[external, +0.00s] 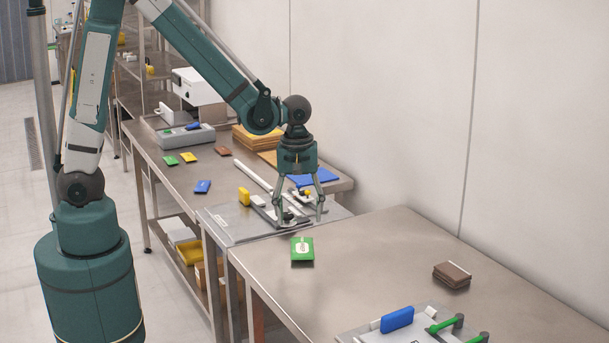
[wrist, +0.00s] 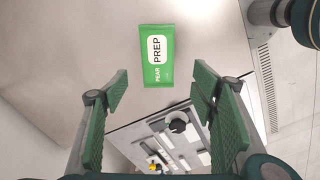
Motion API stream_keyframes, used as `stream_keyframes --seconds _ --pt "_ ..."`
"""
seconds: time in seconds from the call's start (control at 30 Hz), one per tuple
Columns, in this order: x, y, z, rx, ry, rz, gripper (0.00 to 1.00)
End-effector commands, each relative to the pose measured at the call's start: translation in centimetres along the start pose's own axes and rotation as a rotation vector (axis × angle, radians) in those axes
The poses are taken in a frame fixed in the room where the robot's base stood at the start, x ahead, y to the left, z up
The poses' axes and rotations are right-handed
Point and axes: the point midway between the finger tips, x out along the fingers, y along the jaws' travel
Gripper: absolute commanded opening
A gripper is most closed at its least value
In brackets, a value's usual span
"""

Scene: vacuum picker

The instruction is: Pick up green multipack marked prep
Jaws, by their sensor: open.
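The green multipack (external: 302,250) lies flat near the edge of the front steel table in the external view. In the wrist view the green multipack (wrist: 157,56) shows a white label reading PREP, with PEAR printed beside it. My gripper (external: 305,218) is open and empty above the grey tray, a little behind the pack. In the wrist view my gripper (wrist: 160,95) has its two green pads spread wide, with the pack ahead of and between them, not touched.
A grey tray (external: 225,224) with small tools lies beneath my gripper. A brown stack (external: 452,275) and a blue block (external: 397,320) on a fixture stand at the right. Small coloured packs lie on the rear table. The front table (external: 365,260) is clear around the green pack.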

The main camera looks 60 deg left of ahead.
Motion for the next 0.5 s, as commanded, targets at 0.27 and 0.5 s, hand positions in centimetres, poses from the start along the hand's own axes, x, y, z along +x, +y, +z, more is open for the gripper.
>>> stream_keyframes --seconds 0.27,0.5 --pt "1.8 0.7 0.6 -0.049 -0.006 -0.027 0.57" --pt "1.8 0.7 0.7 -0.051 -0.006 -0.029 0.57"
